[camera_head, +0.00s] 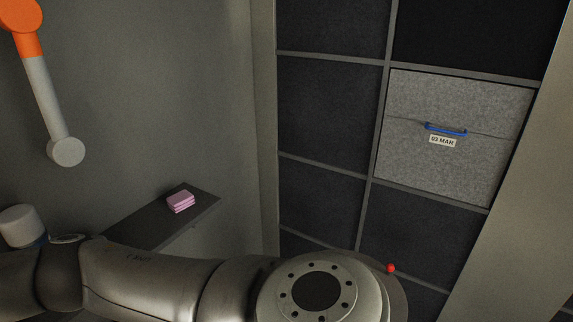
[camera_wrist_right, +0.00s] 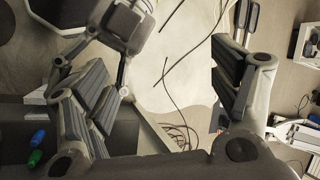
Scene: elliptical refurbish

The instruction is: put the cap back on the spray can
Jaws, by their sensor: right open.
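I cannot make out the spray can or its cap in either view. My right gripper (camera_wrist_right: 165,75) is open in the right wrist view, its two dark-padded fingers wide apart with nothing between them. Behind the gap are a pale surface and dark cables, out of reach of the pads as far as I can tell. My left gripper is not in view.
A dark shelf (camera_head: 150,228) on the left wall holds a pink stack (camera_head: 181,201). A dark cubby unit (camera_head: 325,110) holds a grey felt box (camera_head: 455,172) labelled 03 MAR. Thin dark cables (camera_wrist_right: 170,95) lie behind the right gripper. Small blue (camera_wrist_right: 38,138) and green (camera_wrist_right: 35,157) objects lie at lower left.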

